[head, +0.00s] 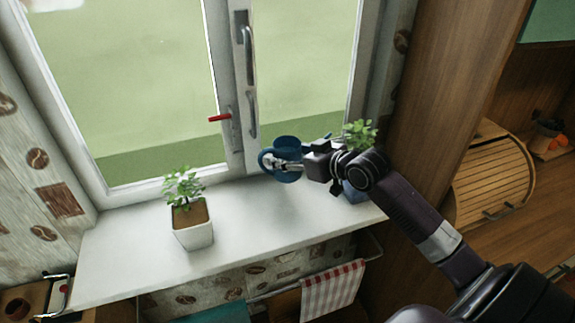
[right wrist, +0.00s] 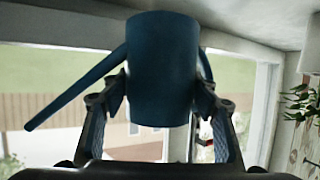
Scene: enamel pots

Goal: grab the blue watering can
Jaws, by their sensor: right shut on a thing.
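The blue watering can (head: 288,143) is at the window, above the white windowsill in the head view. My right gripper (head: 278,164) is shut on it, with the arm coming in from the right. In the right wrist view the can (right wrist: 162,70) fills the middle, and the fingers of my right gripper (right wrist: 165,105) press on its two sides. The spout points to the left there, and part of the handle shows at the right. Whether the can touches the sill is hard to tell. My left gripper is not in view.
A plant in a white pot (head: 194,235) stands on the windowsill (head: 125,255) at the left. A plant in a blue pot (head: 355,192) stands behind my right arm. A checked towel (head: 332,288) hangs below the sill.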

